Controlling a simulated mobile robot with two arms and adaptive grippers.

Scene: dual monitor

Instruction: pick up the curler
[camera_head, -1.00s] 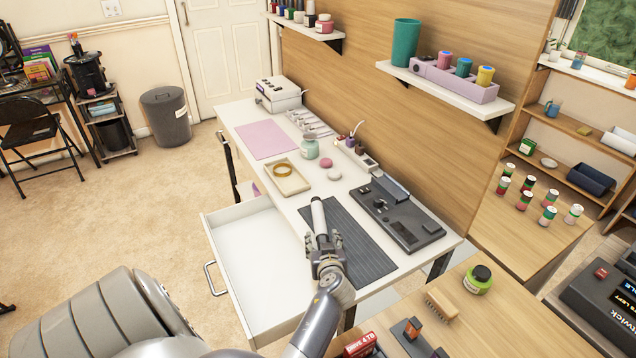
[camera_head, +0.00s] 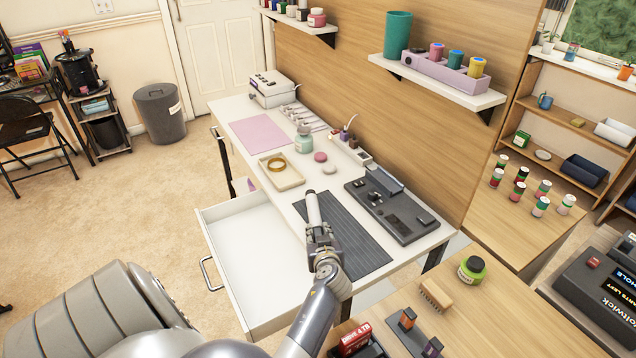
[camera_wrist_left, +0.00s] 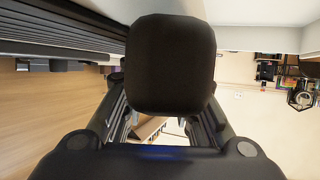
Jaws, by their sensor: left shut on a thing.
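The curler, a pale barrel with a dark end, shows its barrel (camera_head: 313,208) in the head view, pointing away from me over the dark ribbed mat (camera_head: 362,250). My left gripper (camera_head: 319,236) is shut on the curler's near end. In the left wrist view a large dark rounded end (camera_wrist_left: 172,65), apparently the curler's, fills the space between the fingers (camera_wrist_left: 165,125). The gripper hides the rest of the handle. I cannot tell clearly how high the curler is above the mat. My right gripper is not in view.
An open white drawer (camera_head: 245,255) juts out left of the mat. A dark device (camera_head: 392,210) lies right of it. A tray with a ring (camera_head: 276,164) and a green jar (camera_head: 303,142) stand farther back. A wooden bench (camera_head: 455,300) is nearer, on the right.

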